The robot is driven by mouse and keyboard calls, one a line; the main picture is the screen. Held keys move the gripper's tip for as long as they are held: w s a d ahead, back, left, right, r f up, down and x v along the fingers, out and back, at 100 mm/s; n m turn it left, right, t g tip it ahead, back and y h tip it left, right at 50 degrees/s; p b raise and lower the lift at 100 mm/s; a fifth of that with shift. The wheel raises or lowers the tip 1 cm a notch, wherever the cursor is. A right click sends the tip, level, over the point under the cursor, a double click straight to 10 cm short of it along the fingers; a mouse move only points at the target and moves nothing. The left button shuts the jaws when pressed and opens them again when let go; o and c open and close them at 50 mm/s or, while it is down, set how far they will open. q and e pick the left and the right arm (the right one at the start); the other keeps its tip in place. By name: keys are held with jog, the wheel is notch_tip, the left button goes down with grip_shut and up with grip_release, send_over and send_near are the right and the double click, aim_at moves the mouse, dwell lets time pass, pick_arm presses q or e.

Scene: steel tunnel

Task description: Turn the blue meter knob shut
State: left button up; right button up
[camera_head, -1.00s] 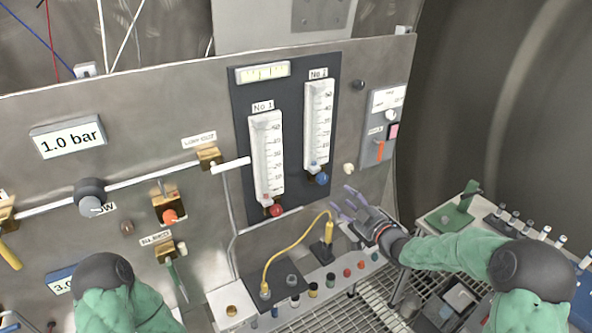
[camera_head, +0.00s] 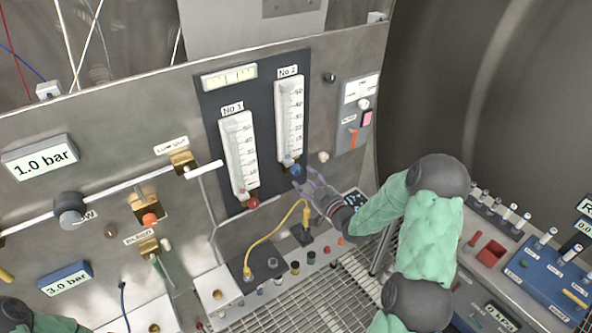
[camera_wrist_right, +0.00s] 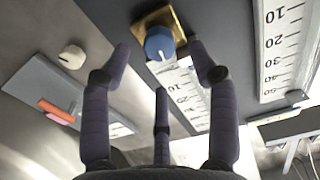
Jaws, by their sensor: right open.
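The blue knob (camera_head: 296,170) sits at the foot of the No 2 flow meter (camera_head: 290,118) on the dark panel. In the right wrist view the blue knob (camera_wrist_right: 159,42) projects from a brass block (camera_wrist_right: 182,20). My right gripper (camera_head: 305,184) is at the knob's lower right in the head view. In the wrist view my right gripper (camera_wrist_right: 161,66) is open, with two fingers on either side of the knob and a third below it. No finger clearly touches it. My left gripper is out of view.
The No 1 meter (camera_head: 238,156) with its red knob (camera_head: 253,203) stands close on the left. A pale round knob (camera_head: 323,157) and a switch plate (camera_head: 357,115) are on the right. A yellow hose (camera_head: 268,238) loops below the gripper.

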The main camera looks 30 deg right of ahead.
aim_at(298, 171)
jog(key=shift+w+a+p, duration=0.2)
jog(key=shift+w+p, duration=0.1)
jog(key=shift+w, duration=2.4)
jog(key=shift+c, duration=0.3)
jog(key=c, duration=1.1)
jog(key=n+b, duration=0.1)
jog(key=b, duration=0.3)
jog(key=shift+r+n+b, duration=0.15)
jog(key=shift+n+b, duration=0.25)
jog(key=shift+b, duration=0.2)
